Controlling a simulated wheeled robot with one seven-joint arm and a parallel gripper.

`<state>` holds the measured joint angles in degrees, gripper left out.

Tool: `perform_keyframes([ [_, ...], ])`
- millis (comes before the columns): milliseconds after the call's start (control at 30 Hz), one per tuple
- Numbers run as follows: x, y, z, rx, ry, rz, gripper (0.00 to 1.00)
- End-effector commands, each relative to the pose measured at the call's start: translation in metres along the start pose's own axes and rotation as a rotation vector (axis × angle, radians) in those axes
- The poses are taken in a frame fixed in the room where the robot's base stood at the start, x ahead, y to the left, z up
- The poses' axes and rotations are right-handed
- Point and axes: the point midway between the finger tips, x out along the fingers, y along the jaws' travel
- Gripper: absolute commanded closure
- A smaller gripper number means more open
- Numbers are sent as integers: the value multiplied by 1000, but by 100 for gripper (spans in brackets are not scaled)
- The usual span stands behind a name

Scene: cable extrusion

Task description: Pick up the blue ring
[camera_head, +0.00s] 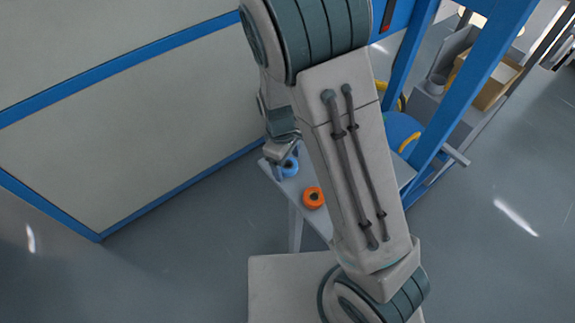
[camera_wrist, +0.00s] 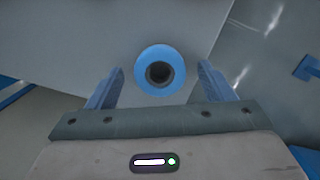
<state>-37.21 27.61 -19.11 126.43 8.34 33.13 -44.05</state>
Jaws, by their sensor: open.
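The blue ring (camera_wrist: 160,56) lies flat on a light grey table (camera_wrist: 100,35), and its dark centre hole shows in the wrist view. In the head view the blue ring (camera_head: 289,166) sits near the table's left corner, partly hidden by my gripper (camera_head: 282,160). In the wrist view my gripper (camera_wrist: 160,82) is open, with one blue finger to each side of the ring's near edge. The ring appears centred between the fingers and a little beyond their tips. The gap in height between fingers and ring is hard to tell.
An orange ring (camera_head: 313,197) lies on the same table, right of the blue one. A white wall panel with blue trim (camera_head: 130,110) stands close on the left. A blue frame (camera_head: 460,100) and a cardboard box (camera_head: 490,85) are at the right. Open floor lies at lower right.

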Motion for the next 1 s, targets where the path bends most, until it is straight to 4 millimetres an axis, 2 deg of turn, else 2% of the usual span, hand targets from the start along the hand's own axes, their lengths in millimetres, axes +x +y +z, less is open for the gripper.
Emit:
perform_keyframes([
  [167,0,0,0,0,0,0,25],
  [200,0,0,0,0,0,0,30],
  [300,0,0,0,0,0,0,58],
  [367,0,0,0,0,0,0,73],
  [767,-1,0,0,0,1,0,73],
  [1000,-17,0,1,0,4,1,73],
])
